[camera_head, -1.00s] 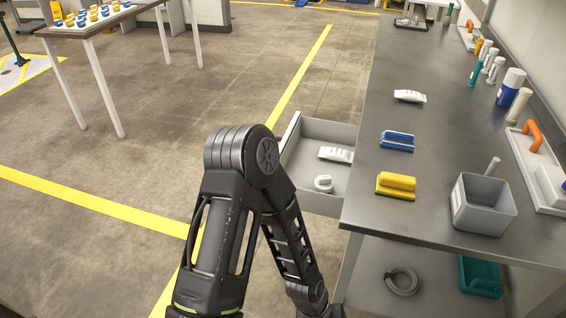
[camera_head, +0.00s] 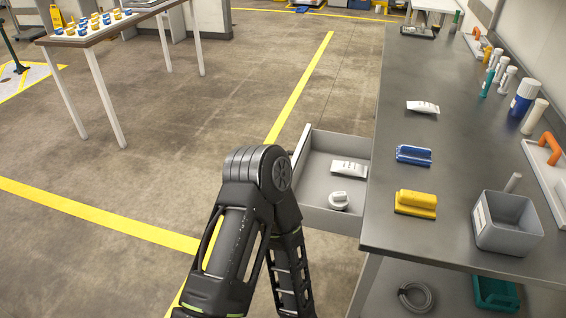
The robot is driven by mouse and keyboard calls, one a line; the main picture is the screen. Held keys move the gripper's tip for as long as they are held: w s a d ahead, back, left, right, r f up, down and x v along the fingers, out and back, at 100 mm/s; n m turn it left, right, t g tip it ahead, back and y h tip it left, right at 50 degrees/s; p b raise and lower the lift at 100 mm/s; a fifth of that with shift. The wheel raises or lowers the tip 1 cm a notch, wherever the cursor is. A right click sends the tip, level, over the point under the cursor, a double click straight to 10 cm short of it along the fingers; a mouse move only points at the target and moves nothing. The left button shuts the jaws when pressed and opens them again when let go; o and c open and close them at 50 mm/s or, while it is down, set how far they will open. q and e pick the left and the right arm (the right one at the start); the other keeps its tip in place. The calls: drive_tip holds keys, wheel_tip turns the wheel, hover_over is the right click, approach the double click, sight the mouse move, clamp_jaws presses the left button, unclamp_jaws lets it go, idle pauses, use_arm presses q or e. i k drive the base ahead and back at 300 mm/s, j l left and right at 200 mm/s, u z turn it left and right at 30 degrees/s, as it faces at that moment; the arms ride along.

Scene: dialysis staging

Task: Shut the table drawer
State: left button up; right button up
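The table drawer (camera_head: 318,212) stands open, pulled out from the left side of the dark-topped table (camera_head: 455,190). Inside it lie a white packet (camera_head: 349,168) and a round white cap-like item (camera_head: 339,200). One of my arms rises from the bottom of the view and bends at a black elbow just left of the drawer. Its forearm drops down in front of the drawer's near left corner. Neither gripper shows; that arm's gripper is below the bottom edge of the view.
On the table are a white packet (camera_head: 423,107), a blue block (camera_head: 413,155), a yellow block (camera_head: 416,204), a grey bin (camera_head: 503,235) and several bottles at the right. Below are a teal tray (camera_head: 496,294) and a coiled hose (camera_head: 415,297).

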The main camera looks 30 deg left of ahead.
sight(313, 182)
drive_tip(key=i+j, duration=0.1)
drive_tip(key=j, duration=0.8)
drive_tip(key=i+j, duration=0.15)
drive_tip(key=j, duration=0.3)
drive_tip(key=i+j, duration=0.1)
drive_tip(key=j, duration=0.75)
drive_tip(key=i+u, duration=0.05)
